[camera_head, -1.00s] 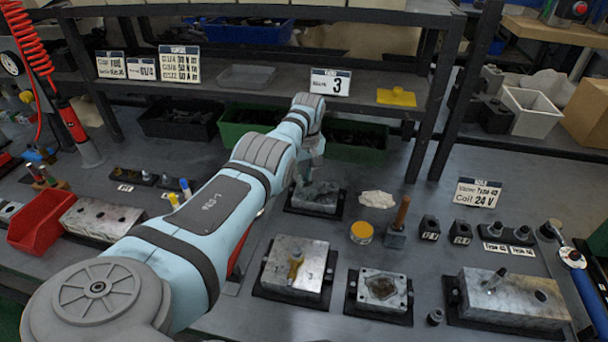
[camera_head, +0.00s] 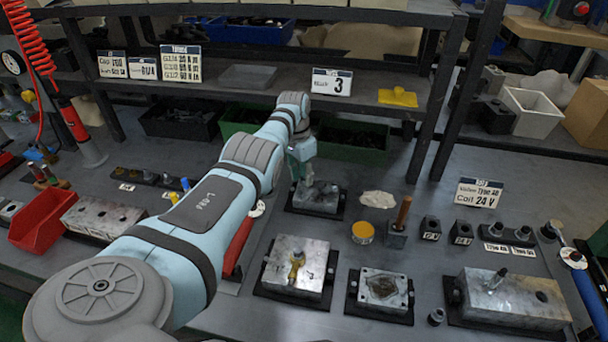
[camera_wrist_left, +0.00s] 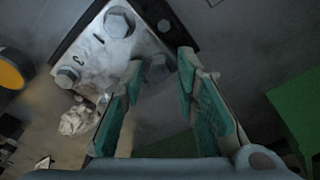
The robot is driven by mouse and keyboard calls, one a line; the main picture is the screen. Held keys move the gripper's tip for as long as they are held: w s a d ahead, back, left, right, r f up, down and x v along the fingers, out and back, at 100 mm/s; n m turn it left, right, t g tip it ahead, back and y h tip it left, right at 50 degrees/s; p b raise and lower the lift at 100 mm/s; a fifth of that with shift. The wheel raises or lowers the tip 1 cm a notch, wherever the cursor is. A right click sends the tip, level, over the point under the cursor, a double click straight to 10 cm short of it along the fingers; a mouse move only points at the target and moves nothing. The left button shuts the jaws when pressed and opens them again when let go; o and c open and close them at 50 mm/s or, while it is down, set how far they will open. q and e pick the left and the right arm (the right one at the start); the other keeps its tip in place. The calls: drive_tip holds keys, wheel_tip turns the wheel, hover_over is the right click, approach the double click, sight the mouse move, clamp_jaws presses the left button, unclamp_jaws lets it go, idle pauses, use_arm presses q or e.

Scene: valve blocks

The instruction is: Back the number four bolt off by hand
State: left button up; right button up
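The metal block with bolts stands in a black tray in the head view (camera_head: 316,198). In the wrist view the block (camera_wrist_left: 101,58) shows hex bolt heads and the marks 1 and 3. One bolt (camera_wrist_left: 68,77) sits beside the 3, and another (camera_wrist_left: 119,22) near the 1. A further bolt head (camera_wrist_left: 157,68) shows between my left fingertips; its number is not readable, and I cannot tell whether they touch it. My left gripper (camera_wrist_left: 160,72) is open, with teal-padded fingers apart. In the head view it (camera_head: 301,180) is pointing down over the block. My right gripper is not in view.
A yellow-topped tin (camera_head: 362,232), a crumpled cloth (camera_head: 378,200) and a wooden-handled tool (camera_head: 402,213) stand right of the block. Other metal blocks (camera_head: 298,262) (camera_head: 382,288) are nearer. A green bin (camera_head: 352,146) and a shelf (camera_head: 270,92) are behind.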

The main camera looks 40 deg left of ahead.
use_arm(q)
drive_tip(key=shift+m, duration=0.7)
drive_tip(key=shift+s, duration=0.1)
clamp_jaws()
drive_tip(key=n, duration=0.3)
drive_tip(key=shift+n, duration=0.3)
drive_tip(key=n, duration=0.4)
drive_tip(key=shift+d+n+y, duration=0.15)
drive_tip(key=shift+n+y, duration=0.15)
drive_tip(key=shift+y, duration=0.1)
drive_tip(key=n, duration=0.8)
drive_tip(key=shift+w+g+y, duration=0.2)
drive_tip(key=shift+g+y, duration=0.1)
drive_tip(key=shift+g, duration=0.1)
